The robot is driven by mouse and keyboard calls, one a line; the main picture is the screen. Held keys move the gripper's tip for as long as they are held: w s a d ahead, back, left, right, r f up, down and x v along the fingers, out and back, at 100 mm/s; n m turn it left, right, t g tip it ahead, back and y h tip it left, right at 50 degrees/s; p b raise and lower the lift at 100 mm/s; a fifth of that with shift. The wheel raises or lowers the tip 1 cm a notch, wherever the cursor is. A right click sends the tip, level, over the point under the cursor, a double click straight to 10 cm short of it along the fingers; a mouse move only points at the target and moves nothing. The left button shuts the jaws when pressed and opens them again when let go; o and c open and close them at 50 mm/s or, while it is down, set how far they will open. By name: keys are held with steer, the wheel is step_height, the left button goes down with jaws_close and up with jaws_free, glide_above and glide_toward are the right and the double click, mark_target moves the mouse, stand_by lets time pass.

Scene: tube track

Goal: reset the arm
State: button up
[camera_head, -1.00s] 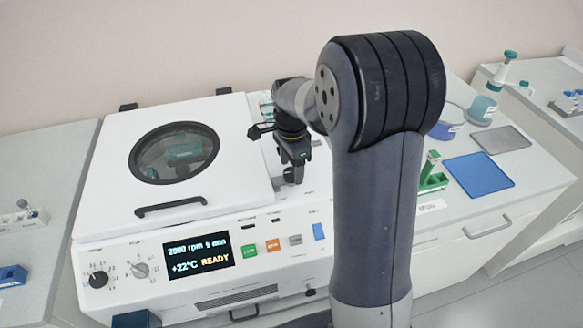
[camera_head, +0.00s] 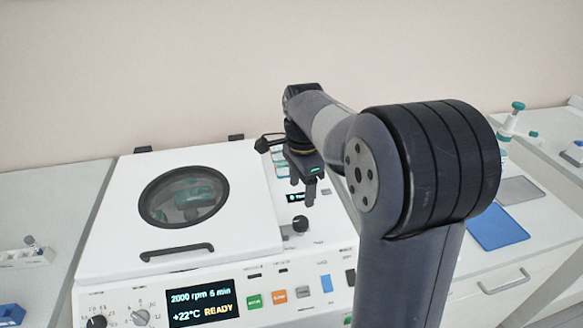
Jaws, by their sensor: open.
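My gripper (camera_head: 304,193) points down over the right part of the white centrifuge (camera_head: 250,262), close to a black knob (camera_head: 300,224). Its jaws are open, and I see nothing between them. My arm comes in from the lower right and bends at a large dark joint, which hides part of the bench. The centrifuge lid (camera_head: 240,215) is down, with a round window and a dark handle (camera_head: 177,252).
A blue mat (camera_head: 497,227) and a grey mat (camera_head: 517,190) lie on the right bench. A teal and white pipette-like item (camera_head: 512,118) stands behind them. A blue block (camera_head: 11,314) and a small white rack (camera_head: 28,258) are on the left bench.

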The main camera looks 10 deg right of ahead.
mark_target(300, 220)
step_height(300, 220, down, 11)
steer(key=shift+r+p, duration=0.1)
steer(key=shift+p, duration=0.25)
steer(key=shift+r, duration=0.1)
stand_by(0.3)
